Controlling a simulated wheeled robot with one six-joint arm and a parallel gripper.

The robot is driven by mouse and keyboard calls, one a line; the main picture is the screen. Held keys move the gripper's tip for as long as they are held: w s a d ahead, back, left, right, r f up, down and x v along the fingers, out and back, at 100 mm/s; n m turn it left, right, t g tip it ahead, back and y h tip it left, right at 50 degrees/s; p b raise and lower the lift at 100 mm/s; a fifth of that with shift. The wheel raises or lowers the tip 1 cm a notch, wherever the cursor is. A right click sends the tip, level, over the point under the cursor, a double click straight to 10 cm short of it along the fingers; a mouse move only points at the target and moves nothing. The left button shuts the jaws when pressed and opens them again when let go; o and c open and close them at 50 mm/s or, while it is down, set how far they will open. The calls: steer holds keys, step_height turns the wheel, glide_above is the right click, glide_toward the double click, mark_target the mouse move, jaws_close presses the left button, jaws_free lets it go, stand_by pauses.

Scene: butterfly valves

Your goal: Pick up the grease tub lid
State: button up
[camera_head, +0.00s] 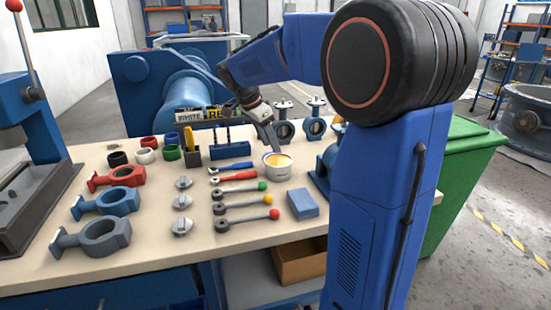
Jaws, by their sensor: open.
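The grease tub (278,172) is a small, round, pale tub standing upright on the bench, right of the wrenches. Its top (279,160) is orange-yellow inside a light rim; I cannot tell whether this is the lid or the grease. No separate lid can be made out elsewhere on the bench. My gripper (272,143) reaches down from the upper left, with its fingers just above and behind the tub's top. It is open, and nothing shows between the fingers. Whether a fingertip touches the tub is too small to tell.
Handled levers (240,201) and wrenches (234,171) lie left of the tub. A blue block (302,203) lies in front. Grey valve bodies (315,127) stand behind. Red, blue and grey valve bodies (100,236) lie at left. The bench front (170,250) has bare room.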

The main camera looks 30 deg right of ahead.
steer(key=shift+x, duration=1.7)
steer(key=c, duration=1.1)
steer(key=shift+c, duration=0.2)
